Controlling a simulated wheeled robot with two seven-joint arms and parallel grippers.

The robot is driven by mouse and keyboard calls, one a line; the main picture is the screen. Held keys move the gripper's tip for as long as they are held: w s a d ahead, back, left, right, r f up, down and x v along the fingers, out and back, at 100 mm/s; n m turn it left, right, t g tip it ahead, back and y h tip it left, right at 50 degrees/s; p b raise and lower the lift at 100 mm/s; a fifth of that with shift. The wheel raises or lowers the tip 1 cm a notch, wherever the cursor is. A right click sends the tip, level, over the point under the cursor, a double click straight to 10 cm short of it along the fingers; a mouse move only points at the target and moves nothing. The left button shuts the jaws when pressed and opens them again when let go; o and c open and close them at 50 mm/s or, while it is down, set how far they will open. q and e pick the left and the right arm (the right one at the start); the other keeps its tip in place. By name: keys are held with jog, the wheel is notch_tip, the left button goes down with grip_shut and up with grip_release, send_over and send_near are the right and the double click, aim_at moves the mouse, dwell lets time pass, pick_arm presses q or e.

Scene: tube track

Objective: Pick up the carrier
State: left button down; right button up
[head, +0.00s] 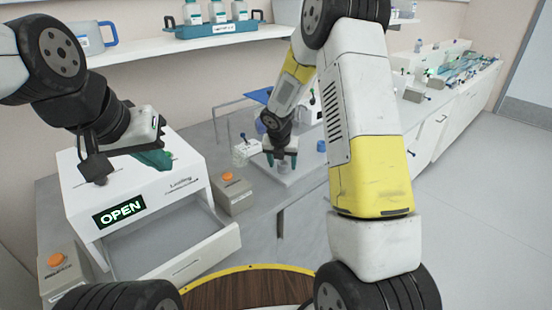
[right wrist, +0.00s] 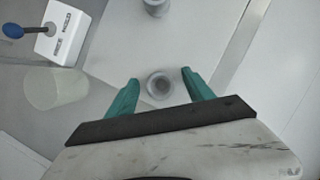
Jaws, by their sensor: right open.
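A small grey round piece, seemingly the carrier (right wrist: 160,86), stands on a pale plate (right wrist: 118,57) in the right wrist view. My right gripper (right wrist: 161,90) is open, with one teal finger on each side of the piece; I cannot tell whether they touch it. In the head view my right gripper (head: 281,158) points down over the plate, and the piece is partly hidden below it. My left gripper (head: 155,158) hangs above a white box (head: 165,196) marked OPEN; its finger gap cannot be made out.
A second grey cylinder (right wrist: 155,7) stands farther along the plate. A white block with a blue-knobbed lever (right wrist: 63,30) and a translucent cup (right wrist: 56,88) are to the left. An open drawer (head: 170,255) juts from the white box. An orange-button box (head: 233,193) stands beside it.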

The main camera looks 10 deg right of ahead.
jog(key=shift+w+f, duration=0.1)
jog(key=shift+f, duration=0.1)
grip_shut()
jog(key=shift+r, duration=0.1)
